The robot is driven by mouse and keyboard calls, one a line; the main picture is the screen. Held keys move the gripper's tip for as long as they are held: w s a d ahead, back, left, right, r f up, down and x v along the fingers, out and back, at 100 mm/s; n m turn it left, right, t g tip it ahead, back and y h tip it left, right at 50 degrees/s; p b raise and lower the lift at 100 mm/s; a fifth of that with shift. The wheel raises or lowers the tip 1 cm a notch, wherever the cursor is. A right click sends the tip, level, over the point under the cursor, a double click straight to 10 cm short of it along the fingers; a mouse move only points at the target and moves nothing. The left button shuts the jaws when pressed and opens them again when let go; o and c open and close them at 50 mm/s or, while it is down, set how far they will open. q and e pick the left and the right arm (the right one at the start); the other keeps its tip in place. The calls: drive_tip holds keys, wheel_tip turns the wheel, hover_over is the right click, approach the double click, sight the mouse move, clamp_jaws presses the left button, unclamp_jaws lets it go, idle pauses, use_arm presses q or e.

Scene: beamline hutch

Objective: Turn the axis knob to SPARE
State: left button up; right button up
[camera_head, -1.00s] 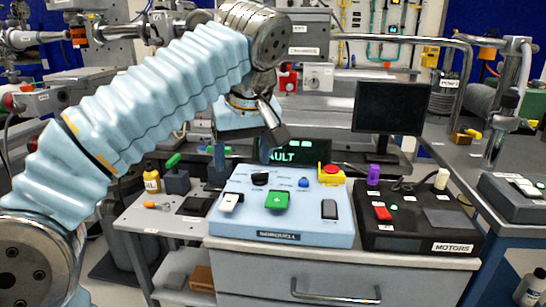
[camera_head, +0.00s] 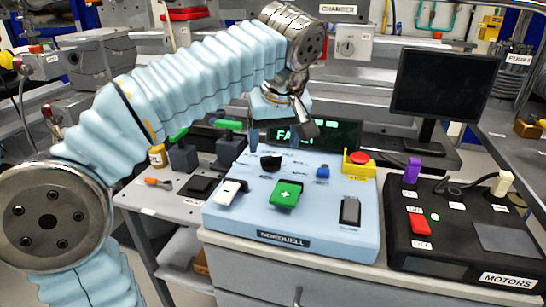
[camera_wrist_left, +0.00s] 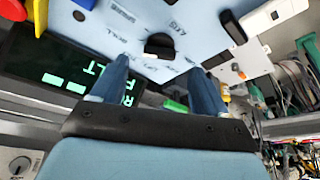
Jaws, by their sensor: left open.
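The axis knob seems to be the black knob (camera_head: 270,163) on the top of the light blue NORQUELL panel (camera_head: 330,235). In the left wrist view the black knob (camera_wrist_left: 159,45) shows between the two blue fingertips, with small printed labels around it that are hard to read. I cannot tell which label it points to. My left gripper (camera_head: 275,140) is over the back of the panel, its fingers apart and empty. In the left wrist view the gripper (camera_wrist_left: 162,75) straddles the knob's line, but contact is not visible. My right gripper is out of view.
A green cross button (camera_head: 287,194), a white switch (camera_head: 229,191), a blue button (camera_head: 322,172) and a red stop button (camera_head: 359,158) on a yellow base surround the knob. A green-lettered display (camera_head: 345,133) stands behind. The black MOTORS box (camera_head: 455,245) is at right.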

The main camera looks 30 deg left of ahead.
sight(271, 157)
use_arm(q)
drive_tip(key=shift+x, duration=2.35)
drive_tip(key=shift+s, duration=0.1)
drive_tip(key=shift+c, duration=0.4)
drive_tip(key=c, duration=1)
